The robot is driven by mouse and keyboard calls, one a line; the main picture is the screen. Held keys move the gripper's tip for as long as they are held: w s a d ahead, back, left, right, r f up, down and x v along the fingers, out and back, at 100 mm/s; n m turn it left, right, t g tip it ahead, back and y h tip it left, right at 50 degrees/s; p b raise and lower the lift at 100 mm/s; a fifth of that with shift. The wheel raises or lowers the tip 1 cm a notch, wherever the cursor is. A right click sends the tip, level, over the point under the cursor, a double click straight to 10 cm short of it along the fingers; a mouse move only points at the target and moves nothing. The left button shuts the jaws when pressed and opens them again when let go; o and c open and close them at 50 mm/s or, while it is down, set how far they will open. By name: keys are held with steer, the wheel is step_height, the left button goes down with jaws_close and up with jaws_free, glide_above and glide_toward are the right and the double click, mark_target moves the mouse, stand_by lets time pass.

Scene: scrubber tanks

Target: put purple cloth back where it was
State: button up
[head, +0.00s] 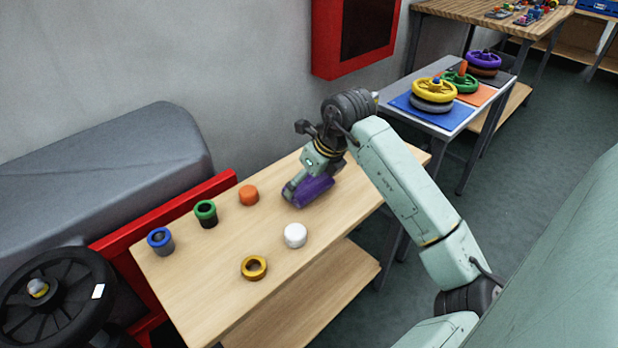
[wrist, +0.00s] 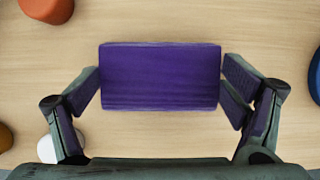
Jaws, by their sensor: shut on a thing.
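The purple cloth (head: 315,190) is a rolled or folded bundle at the far part of the light wooden table (head: 200,290). My gripper (head: 303,186) reaches down over it and is shut on it. In the wrist view the purple cloth (wrist: 160,77) looks like a flat-sided rectangle, lying crosswise between the two fingers of my gripper (wrist: 160,85). The cloth is at or just above the tabletop; I cannot tell whether it touches. No marked spot for the cloth is evident.
On the table stand a blue-rimmed cup (head: 161,241), a green-rimmed cup (head: 206,213), an orange piece (head: 248,195), a white piece (head: 295,235) and a yellow ring (head: 254,267). A side table (head: 447,119) behind holds coloured wheels. A red-framed box (head: 355,35) hangs on the wall.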

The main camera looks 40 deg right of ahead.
steer(key=shift+f, duration=0.15)
steer(key=o, duration=0.8)
steer(key=shift+o, duration=0.2)
steer(key=b+v, duration=0.1)
steer(key=v, duration=1.1)
steer(key=shift+r+b, duration=0.2)
steer(key=shift+b, duration=0.15)
